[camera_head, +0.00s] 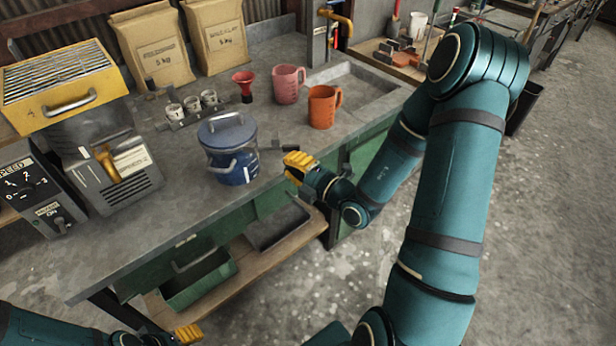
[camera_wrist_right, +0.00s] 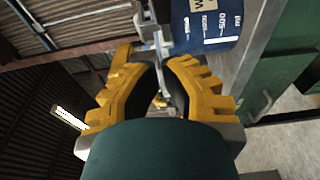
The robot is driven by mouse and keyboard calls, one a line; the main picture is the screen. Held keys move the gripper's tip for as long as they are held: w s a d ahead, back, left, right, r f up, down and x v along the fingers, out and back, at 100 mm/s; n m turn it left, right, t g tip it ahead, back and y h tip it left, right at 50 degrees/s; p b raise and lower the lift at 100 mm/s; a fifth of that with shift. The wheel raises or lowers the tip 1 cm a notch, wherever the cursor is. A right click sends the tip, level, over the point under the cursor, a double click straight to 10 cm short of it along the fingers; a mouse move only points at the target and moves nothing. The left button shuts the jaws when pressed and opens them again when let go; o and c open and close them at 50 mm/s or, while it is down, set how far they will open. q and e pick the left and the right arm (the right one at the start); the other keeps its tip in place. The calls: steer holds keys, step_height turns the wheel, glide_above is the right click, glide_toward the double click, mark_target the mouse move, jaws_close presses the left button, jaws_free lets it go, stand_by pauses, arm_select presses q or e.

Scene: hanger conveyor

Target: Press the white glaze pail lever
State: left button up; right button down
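The glaze pail (camera_head: 236,172) is blue with a grey lid and stands near the bench's front edge in the head view. Its blue side with white markings shows at the top of the right wrist view (camera_wrist_right: 212,25). A pale grey lever-like part (camera_wrist_right: 163,45) is beside the pail, just beyond my right fingertips; I cannot tell whether they touch it. My right gripper (camera_head: 298,165) is to the right of the pail, near the bench edge. Its yellow fingers (camera_wrist_right: 160,68) nearly meet at the tips, with nothing visibly held. My left gripper (camera_head: 188,333) is low at the bottom edge.
An orange mug (camera_head: 322,108), pink jug (camera_head: 287,86), red funnel (camera_head: 244,84) and small cups (camera_head: 192,104) stand behind the pail. A yellow-topped machine (camera_head: 90,135) and control box (camera_head: 38,190) occupy the left bench. The front-left bench top (camera_head: 130,245) is clear.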

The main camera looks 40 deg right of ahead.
mark_target(278, 142)
steer(key=shift+w+d, duration=0.55)
steer(key=shift+w, duration=0.2)
steer(key=shift+w+d, duration=0.5)
steer(key=shift+w, duration=0.25)
steer(key=shift+d, duration=0.1)
steer(key=shift+w+d+n+y+p, duration=0.15)
steer(key=shift+d+n+y+p, duration=0.05)
steer(key=shift+n+y+p, duration=0.2)
